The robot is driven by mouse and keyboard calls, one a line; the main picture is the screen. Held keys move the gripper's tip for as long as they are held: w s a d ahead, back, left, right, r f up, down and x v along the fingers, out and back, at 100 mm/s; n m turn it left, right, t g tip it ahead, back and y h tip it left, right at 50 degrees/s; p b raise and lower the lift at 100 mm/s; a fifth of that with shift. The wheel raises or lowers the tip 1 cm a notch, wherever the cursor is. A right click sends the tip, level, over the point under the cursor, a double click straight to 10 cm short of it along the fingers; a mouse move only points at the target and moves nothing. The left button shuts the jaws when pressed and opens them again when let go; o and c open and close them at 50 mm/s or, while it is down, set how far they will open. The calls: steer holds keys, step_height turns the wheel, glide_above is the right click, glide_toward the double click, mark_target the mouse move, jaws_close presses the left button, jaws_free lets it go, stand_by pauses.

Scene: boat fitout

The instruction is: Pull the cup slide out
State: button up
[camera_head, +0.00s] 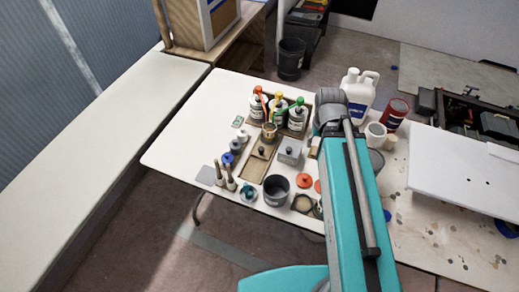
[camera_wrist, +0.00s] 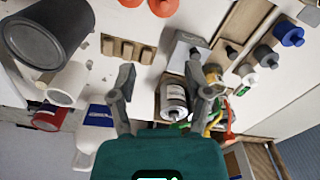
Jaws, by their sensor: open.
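What looks like the cup slide is a narrow wooden tray (camera_head: 254,170) on the white table, with a small dark knob (camera_head: 262,151). A small tan cup (camera_head: 269,131) stands at its far end, in front of the pump bottles. The wooden tray (camera_wrist: 238,28) also shows in the wrist view at the upper right, with the cup (camera_wrist: 212,75) partly behind a finger. My gripper (camera_wrist: 160,82) is open and empty, its fingers spread above the table. It is apart from the slide, to its left in the wrist view. My arm hides the gripper in the head view.
Bottles with red (camera_head: 258,106), yellow (camera_head: 279,108) and green (camera_head: 298,116) pumps stand behind the cup. A grey box (camera_head: 290,152) is right of the slide; a dark pot (camera_head: 276,188) is in front. A white jug (camera_head: 360,92) stands beyond my arm. The table's left side is clear.

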steer(key=w+a+f+n+b, duration=0.4)
steer(key=w+a+f+b, duration=0.1)
steer(key=w+a, duration=0.2)
steer(key=n+b, duration=0.4)
steer(key=n, duration=0.2)
glide_above(261, 148)
step_height(261, 148, down, 4)
steer(key=shift+w, duration=0.1)
steer(key=shift+f+m, duration=0.15)
steer(key=shift+m, duration=0.15)
step_height(261, 148, down, 14)
steer(key=b, duration=1.3)
steer(key=shift+r+b, duration=0.25)
steer(key=shift+b, duration=0.1)
jaws_close()
